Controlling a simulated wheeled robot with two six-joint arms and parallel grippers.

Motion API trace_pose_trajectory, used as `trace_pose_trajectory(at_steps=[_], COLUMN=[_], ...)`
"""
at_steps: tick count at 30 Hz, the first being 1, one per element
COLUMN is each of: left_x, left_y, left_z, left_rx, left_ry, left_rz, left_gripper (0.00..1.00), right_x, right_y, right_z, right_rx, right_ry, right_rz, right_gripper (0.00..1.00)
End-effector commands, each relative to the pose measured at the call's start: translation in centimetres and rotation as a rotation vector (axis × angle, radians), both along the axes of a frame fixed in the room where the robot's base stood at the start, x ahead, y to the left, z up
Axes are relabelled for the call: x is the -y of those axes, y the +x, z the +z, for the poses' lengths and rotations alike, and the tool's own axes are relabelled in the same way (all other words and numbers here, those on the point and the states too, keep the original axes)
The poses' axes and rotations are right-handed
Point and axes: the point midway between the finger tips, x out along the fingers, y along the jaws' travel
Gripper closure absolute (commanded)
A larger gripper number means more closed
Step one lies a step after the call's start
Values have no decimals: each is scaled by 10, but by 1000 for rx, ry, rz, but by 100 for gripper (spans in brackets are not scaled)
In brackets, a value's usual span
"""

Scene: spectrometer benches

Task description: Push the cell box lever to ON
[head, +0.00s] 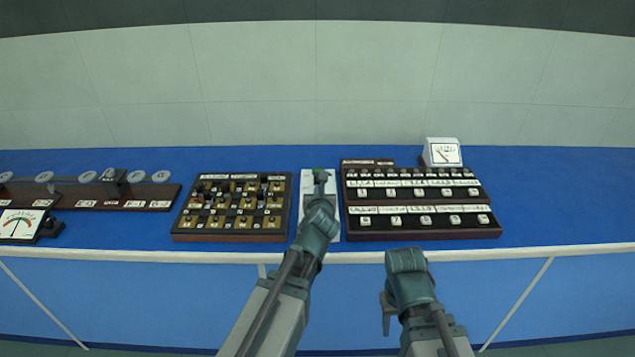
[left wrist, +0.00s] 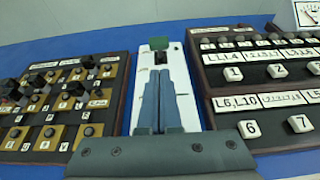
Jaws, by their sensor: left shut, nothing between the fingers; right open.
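The cell box appears to be the narrow white box (head: 307,187) in the middle of the blue bench; it also shows in the left wrist view (left wrist: 182,85). A small dark piece, apparently its lever (left wrist: 160,57), sits near the far end, just in front of a green patch (left wrist: 158,43). The lever's setting is too small to read. My left gripper (head: 321,186) is shut and empty over the box. In the left wrist view its fingertips (left wrist: 160,74) lie just short of the dark piece; contact cannot be told. My right gripper (head: 404,258) is open, before the bench's front edge.
A dark board with brass plates and black plugs (head: 233,183) stands close left of the box. A stepped key panel (head: 425,235) stands close right, with a white meter (head: 442,153) behind it. A long rail with discs (head: 150,190) and another meter (head: 20,224) are far left.

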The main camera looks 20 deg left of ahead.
Motion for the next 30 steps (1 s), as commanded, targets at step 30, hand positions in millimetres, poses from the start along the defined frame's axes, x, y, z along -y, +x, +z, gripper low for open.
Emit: trace_pose_trajectory(at_steps=[30], left_x=[-26], left_y=[91], left_z=[-35], left_rx=[0], left_ry=[-3], left_rz=[2], left_gripper=[100], right_x=[0], right_y=[0], right_z=[-35], right_rx=[0], right_ry=[0], right_rz=[0], right_gripper=[50])
